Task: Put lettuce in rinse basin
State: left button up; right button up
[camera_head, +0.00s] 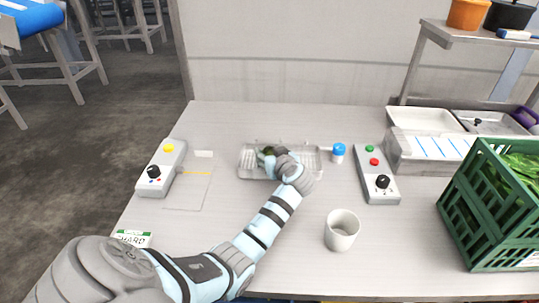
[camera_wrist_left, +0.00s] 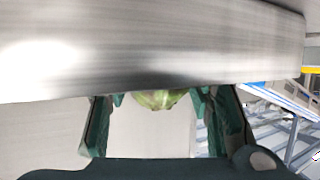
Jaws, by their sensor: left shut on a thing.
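The rinse basin (camera_head: 246,166) looks like a shallow metal tray in the middle of the table in the head view. My left gripper (camera_head: 267,156) is over the basin, coming from the front right side of it. In the left wrist view my left gripper (camera_wrist_left: 160,110) is shut on a pale green lettuce (camera_wrist_left: 160,99), held between the green fingertips. A broad metal surface (camera_wrist_left: 150,45) hides the upper part of the lettuce there. In the head view my gripper hides most of the lettuce, and I cannot tell whether it touches the basin floor. My right gripper is not in view.
A green crate (camera_head: 462,205) of leafy greens stands at the right. A white cup (camera_head: 342,231) stands in front of the basin. A blue-capped bottle (camera_head: 338,153) and a control box (camera_head: 378,175) are right of it; another control box (camera_head: 160,168) is at left. Trays (camera_head: 425,120) stand back right.

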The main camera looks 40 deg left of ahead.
pick_arm(q)
jog(key=shift+f, duration=0.1)
jog(key=o, duration=1.2)
jog(key=shift+c, duration=0.2)
jog(key=shift+r, duration=0.25)
jog(key=p+v, duration=0.1)
jog(key=v, duration=1.1)
jog(key=shift+d, duration=0.1)
jog(key=shift+f, duration=0.1)
